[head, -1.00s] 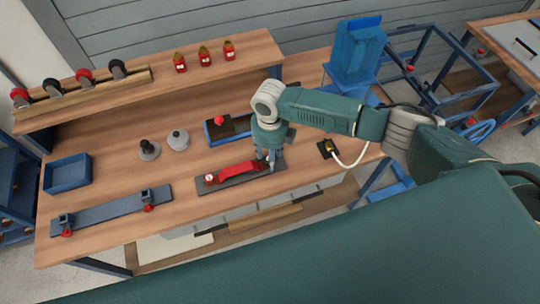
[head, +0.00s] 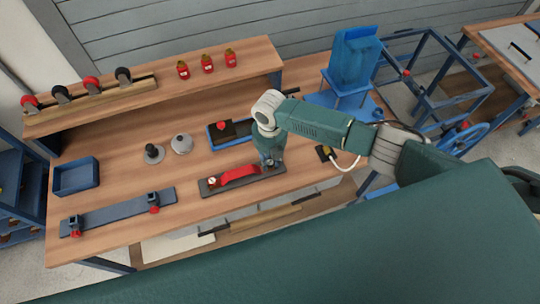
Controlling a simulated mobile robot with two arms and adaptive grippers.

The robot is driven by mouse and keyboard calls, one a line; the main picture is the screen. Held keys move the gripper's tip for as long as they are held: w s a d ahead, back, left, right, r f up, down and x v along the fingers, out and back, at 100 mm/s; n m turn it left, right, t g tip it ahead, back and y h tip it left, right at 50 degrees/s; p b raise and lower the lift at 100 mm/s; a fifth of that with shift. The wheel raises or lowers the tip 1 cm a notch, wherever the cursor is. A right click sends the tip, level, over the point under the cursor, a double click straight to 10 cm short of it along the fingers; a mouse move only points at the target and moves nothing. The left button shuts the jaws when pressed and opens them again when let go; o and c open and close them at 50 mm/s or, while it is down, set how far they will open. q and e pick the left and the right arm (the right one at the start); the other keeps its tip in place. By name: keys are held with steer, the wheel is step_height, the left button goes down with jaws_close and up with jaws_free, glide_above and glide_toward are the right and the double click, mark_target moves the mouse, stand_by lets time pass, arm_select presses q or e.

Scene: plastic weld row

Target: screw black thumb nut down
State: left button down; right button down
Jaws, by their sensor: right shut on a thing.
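A dark flat fixture plate (head: 210,190) lies on the bench with a curved red part (head: 240,175) on it. A small white-and-red round piece (head: 212,182) sits at the plate's left end. My right gripper (head: 268,162) points down at the plate's right end, by the end of the red part. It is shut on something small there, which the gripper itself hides. I cannot make out the black thumb nut. My left gripper is not in view.
A blue tray with a black block and red knob (head: 221,126) stands just behind the plate. A clamp bar (head: 118,211) and a blue bin (head: 76,178) lie further left. Bare wood separates them.

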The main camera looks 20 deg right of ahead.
steer(key=shift+r+m+p, duration=0.2)
steer(key=shift+m+p, duration=0.1)
steer(key=shift+m, duration=0.6)
steer(key=shift+f+m, duration=0.1)
steer(key=shift+m, duration=0.7)
steer(key=shift+f+m, duration=0.15)
steer(key=shift+m, duration=0.75)
steer(key=m, duration=0.4)
steer(key=shift+m, duration=0.4)
steer(key=c, duration=1.5)
jaws_free()
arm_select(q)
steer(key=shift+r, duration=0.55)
arm_select(e)
steer(key=shift+o, duration=0.2)
